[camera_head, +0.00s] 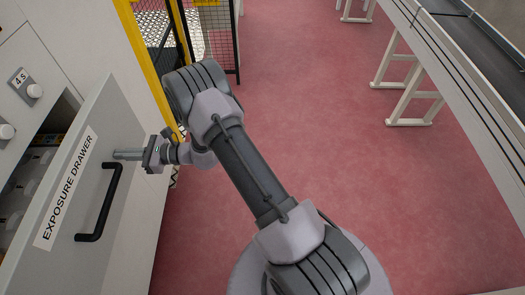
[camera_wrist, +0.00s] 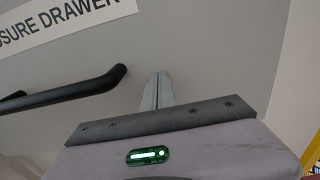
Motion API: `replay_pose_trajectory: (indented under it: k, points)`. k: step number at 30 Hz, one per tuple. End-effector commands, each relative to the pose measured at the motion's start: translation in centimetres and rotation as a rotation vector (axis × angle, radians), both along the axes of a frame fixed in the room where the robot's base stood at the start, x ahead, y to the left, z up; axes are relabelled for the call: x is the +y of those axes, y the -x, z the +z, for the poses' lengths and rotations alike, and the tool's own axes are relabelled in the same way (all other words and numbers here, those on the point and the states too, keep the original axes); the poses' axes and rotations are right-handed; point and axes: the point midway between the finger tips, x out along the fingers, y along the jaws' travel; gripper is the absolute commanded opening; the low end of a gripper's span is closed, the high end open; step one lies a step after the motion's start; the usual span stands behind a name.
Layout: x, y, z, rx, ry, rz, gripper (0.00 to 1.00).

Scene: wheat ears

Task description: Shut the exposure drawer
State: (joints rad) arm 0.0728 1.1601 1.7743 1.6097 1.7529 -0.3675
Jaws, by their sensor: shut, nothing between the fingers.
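The exposure drawer (camera_head: 85,215) is at the left in the head view, pulled out, with its inside showing behind the front panel. Its grey front carries a white label reading "EXPOSURE DRAWER" (camera_head: 67,190) and a black bar handle (camera_head: 101,205). My gripper (camera_head: 118,155) is shut and empty, its fingertips at the drawer front beside the handle's upper end. In the wrist view the shut fingers (camera_wrist: 157,92) point at the drawer front (camera_wrist: 200,55), to the right of the handle (camera_wrist: 70,92). I cannot tell whether the tips touch the panel.
The cabinet (camera_head: 75,45) has knobs, one by a "4 S" label (camera_head: 20,78). A yellow post (camera_head: 150,65) and mesh fence (camera_head: 215,35) stand behind my arm. A conveyor (camera_head: 465,80) runs along the right. The red floor (camera_head: 310,110) between is clear.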

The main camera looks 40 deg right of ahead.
Motion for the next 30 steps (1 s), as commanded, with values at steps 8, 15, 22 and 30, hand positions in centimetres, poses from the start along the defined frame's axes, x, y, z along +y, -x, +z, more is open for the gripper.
replay_pose_trajectory:
  k: [8, 15, 22, 30]
  points:
    - [4.0, -3.0, -0.1, -0.003, 0.001, 0.004, 0.0]
    - [6.5, -5.0, -0.1, -0.001, 0.0, 0.002, 0.0]
    - [7.8, -6.1, 0.0, -0.001, 0.001, 0.0, 0.0]
    - [8.4, -6.5, 0.1, -0.002, -0.001, 0.001, 0.0]
